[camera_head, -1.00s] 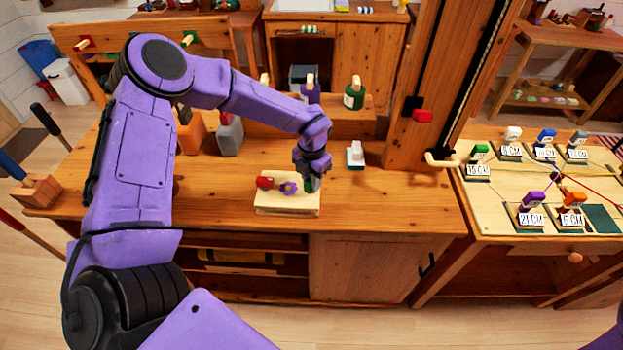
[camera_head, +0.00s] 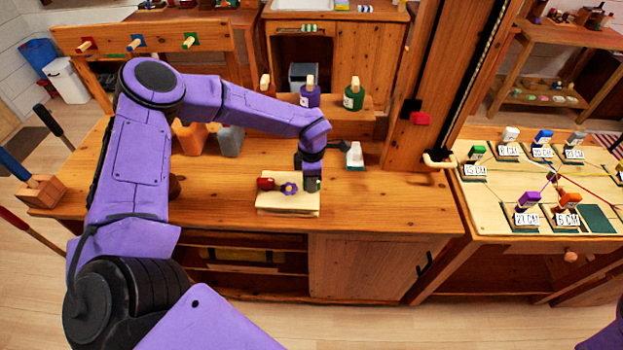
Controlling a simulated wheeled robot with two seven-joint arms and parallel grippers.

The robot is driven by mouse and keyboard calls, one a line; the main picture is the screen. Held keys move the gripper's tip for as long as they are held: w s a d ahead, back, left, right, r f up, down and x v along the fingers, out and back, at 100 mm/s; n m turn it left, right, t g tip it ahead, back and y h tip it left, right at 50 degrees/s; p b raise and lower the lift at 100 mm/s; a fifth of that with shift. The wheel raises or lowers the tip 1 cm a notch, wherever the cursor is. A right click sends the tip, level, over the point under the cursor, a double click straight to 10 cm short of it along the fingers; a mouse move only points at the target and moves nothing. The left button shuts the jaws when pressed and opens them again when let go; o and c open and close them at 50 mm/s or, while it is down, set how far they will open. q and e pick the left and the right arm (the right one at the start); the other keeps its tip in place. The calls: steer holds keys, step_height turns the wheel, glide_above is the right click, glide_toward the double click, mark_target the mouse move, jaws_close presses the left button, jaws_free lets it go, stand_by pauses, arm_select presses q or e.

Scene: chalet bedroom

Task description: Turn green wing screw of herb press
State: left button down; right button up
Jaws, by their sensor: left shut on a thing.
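The herb press is a pale wooden board (camera_head: 288,208) on the workbench, with a red wing screw (camera_head: 265,184) at left and a purple wing screw (camera_head: 289,189) in the middle. My left gripper (camera_head: 312,182) points down at the right end of the board, at the place of the green wing screw. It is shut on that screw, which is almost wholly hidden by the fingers. How far the screw is turned cannot be seen. My right gripper is out of view.
Behind the press, a white-topped block (camera_head: 354,156) stands on the bench (camera_head: 390,200). Purple (camera_head: 310,96) and green (camera_head: 353,97) bottles stand on a raised shelf. A wooden post (camera_head: 411,90) rises at the right. The bench right of the press is clear.

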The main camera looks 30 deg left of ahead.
arm_select(q)
steer(key=shift+s+f+m, duration=0.3)
steer(key=shift+m, duration=0.2)
steer(key=c, duration=1)
jaws_free()
steer(key=shift+s, duration=0.1)
steer(key=shift+o, duration=0.2)
steer(key=shift+w, duration=0.35)
steer(key=shift+r, duration=0.35)
step_height(320, 180, up, 10)
steer(key=b, duration=0.2)
steer(key=shift+f, duration=0.1)
